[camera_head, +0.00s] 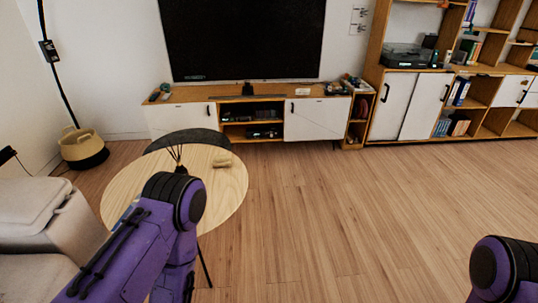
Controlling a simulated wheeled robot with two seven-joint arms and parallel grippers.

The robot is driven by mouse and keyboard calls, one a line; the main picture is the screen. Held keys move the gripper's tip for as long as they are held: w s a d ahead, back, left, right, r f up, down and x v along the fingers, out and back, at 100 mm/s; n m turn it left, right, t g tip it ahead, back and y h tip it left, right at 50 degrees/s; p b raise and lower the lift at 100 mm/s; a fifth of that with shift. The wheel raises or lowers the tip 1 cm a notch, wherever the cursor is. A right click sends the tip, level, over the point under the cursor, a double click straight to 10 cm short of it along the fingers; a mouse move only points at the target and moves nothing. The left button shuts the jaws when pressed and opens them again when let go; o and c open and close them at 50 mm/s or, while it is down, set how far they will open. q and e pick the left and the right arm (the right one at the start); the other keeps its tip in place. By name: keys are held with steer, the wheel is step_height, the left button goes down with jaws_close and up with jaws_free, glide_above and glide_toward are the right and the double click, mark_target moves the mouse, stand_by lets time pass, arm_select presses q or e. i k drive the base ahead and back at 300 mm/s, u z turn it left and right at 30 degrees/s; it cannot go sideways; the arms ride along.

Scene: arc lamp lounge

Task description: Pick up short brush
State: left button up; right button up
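A small tan block-like object (222,162) lies on the round light-wood table (125,188), near its right rim. It may be the short brush, but it is too small to tell for sure. My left arm comes in from the lower left and covers the front part of the table.
A dark round top (190,138) sits just behind. A grey sofa (45,215) is at left, a TV cabinet (320,118) at the back. The wood floor (360,220) to the right is clear.

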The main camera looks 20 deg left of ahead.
mark_target(220, 160)
steer(key=z, duration=0.35)
steer(key=i, duration=1)
steer(key=u, duration=0.45)
steer(key=i, duration=0.8)
steer(key=u, duration=1.25)
steer(key=i, duration=1.75)
